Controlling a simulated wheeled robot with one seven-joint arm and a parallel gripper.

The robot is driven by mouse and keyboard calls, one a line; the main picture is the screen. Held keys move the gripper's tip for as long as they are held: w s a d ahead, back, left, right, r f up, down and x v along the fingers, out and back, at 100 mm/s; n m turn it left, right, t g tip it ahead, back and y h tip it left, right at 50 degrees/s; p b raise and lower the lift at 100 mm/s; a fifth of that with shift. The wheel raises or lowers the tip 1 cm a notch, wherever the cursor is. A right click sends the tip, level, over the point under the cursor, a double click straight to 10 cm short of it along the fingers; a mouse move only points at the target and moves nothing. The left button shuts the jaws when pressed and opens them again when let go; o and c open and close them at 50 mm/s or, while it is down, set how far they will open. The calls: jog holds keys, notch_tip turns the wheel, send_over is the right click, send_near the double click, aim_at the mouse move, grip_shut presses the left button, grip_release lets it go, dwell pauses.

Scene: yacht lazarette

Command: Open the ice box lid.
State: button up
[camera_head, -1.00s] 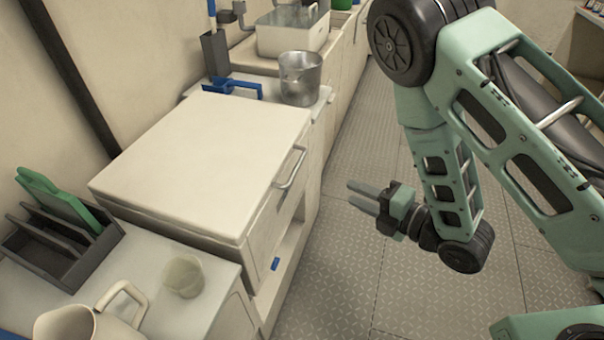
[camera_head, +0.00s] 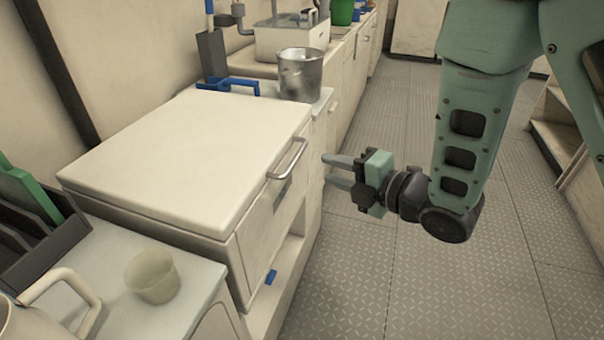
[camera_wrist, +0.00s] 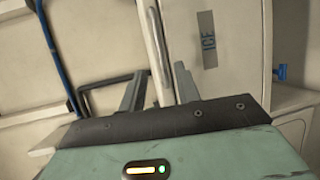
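The ice box is a cream chest with a flat lid (camera_head: 195,155), which lies closed on top. A metal bar handle (camera_head: 288,160) is on the lid's front edge, and it also shows in the wrist view (camera_wrist: 153,45). An "ICE" label (camera_wrist: 207,40) is on the front face in the wrist view. My gripper (camera_head: 336,171) is open, with two grey fingers pointing left toward the handle. In the head view it is a short way right of the handle. In the wrist view the handle bar lies between or just beyond the fingers; I cannot tell the depth.
A metal pot (camera_head: 300,75) and a blue item (camera_head: 228,86) stand behind the box. A beaker (camera_head: 152,277), a jug (camera_head: 45,310) and a dark rack (camera_head: 38,235) are on the near counter. The floor (camera_head: 350,270) to the right is clear.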

jog(key=shift+f+b, duration=0.35)
jog(key=shift+b, duration=0.2)
jog(key=x, duration=0.8)
jog(key=shift+w+a, duration=0.3)
jog(key=shift+r, duration=0.2)
jog(key=shift+c, duration=0.3)
grip_shut()
